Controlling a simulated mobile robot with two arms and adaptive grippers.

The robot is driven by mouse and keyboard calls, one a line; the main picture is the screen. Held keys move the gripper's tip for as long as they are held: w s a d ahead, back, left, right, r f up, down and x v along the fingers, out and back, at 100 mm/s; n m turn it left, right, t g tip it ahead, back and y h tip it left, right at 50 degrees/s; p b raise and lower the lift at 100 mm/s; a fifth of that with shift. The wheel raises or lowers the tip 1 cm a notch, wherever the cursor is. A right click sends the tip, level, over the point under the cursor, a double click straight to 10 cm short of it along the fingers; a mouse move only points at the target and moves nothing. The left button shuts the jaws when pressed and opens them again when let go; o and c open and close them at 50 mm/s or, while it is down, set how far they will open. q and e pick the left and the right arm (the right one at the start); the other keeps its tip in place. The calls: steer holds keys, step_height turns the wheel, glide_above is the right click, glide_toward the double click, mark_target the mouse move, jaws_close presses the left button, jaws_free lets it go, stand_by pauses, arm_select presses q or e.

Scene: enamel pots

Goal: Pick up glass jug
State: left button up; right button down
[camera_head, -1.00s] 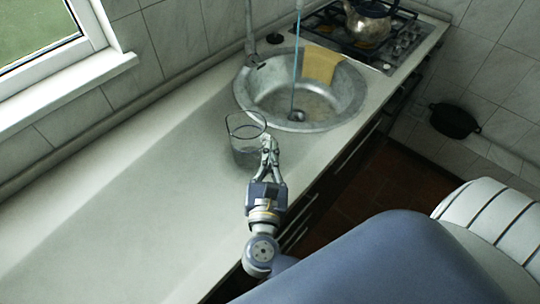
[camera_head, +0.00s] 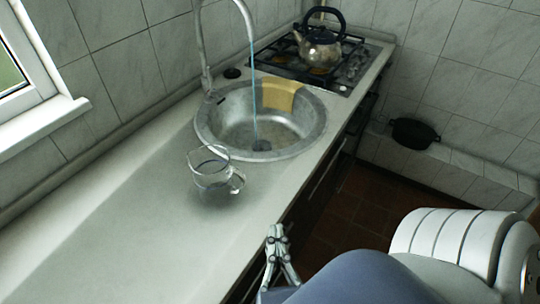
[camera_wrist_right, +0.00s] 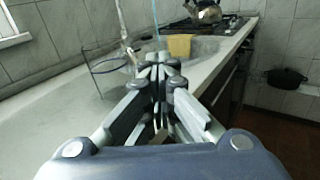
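The clear glass jug (camera_head: 211,176) stands upright on the worktop in front of the sink in the head view. Its handle is on its right side. In the right wrist view its outline (camera_wrist_right: 107,68) shows left of my fingers. My right gripper (camera_head: 277,233) is by the worktop's front edge, apart from the jug and to its lower right. Its fingertips are together and hold nothing, as the wrist view (camera_wrist_right: 160,65) also shows. My left gripper is not in view.
The round metal sink (camera_head: 215,135) has a running blue water stream (camera_head: 252,80) and a yellow cloth (camera_head: 281,94) on its rim. A kettle (camera_head: 318,46) stands on the gas hob beyond. A dark pot (camera_head: 414,133) sits low by the wall. The worktop (camera_head: 110,230) left of the jug is clear.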

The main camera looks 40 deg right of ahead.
steer(key=shift+c, duration=2.4)
jaws_free()
